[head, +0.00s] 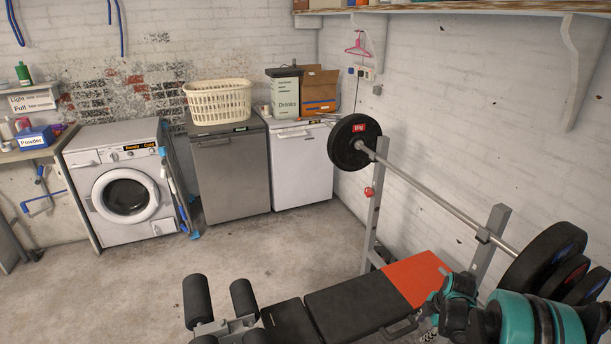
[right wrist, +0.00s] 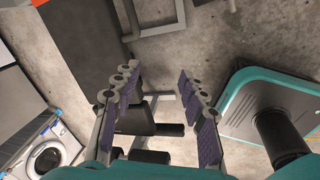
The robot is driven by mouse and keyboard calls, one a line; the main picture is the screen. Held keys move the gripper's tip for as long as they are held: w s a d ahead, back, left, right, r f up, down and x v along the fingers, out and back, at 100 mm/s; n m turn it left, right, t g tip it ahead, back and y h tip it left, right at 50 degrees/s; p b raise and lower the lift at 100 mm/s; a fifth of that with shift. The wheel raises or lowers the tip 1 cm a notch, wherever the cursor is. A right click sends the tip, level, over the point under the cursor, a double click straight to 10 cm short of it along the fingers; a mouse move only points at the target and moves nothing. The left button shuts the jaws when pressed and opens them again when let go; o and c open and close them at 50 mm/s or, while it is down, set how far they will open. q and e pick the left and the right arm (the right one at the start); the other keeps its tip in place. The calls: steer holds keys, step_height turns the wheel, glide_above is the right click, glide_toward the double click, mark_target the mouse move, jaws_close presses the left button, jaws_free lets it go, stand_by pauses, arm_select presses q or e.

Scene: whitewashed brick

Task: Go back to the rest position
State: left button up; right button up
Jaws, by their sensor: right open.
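My right arm, teal and black, comes in at the bottom right corner of the head view, over the weight bench (head: 355,304) and below the barbell weights. In the right wrist view my right gripper (right wrist: 160,78) has its two fingers with purple pads spread apart. Nothing is between the pads; the floor and parts of the bench show behind them. My left gripper is in neither view.
The barbell (head: 430,191) with its plates (head: 545,258) rests on the rack close to my right arm. A washing machine (head: 122,190), a grey appliance (head: 232,175) and a white appliance (head: 301,165) line the back wall. The floor at left centre is clear.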

steer(key=s+a+r+m+t, duration=0.1)
steer(key=s+a+r+m, duration=0.35)
steer(key=r, duration=0.35)
steer(key=s+a+r+m+t, duration=0.1)
steer(key=s+a+r+m, duration=0.2)
steer(key=a+r, duration=0.4)
steer(key=s+a+r+m+t, duration=0.1)
steer(key=s+a+r+m, duration=0.1)
steer(key=s+m, duration=0.3)
steer(key=s+a+r+m+t, duration=0.1)
steer(key=s+a+r+m, duration=0.2)
steer(key=s, duration=0.7)
steer(key=shift+s+a+m+t+h, duration=0.25)
steer(key=shift+a+m+t+h, duration=0.15)
steer(key=shift+a+m, duration=0.65)
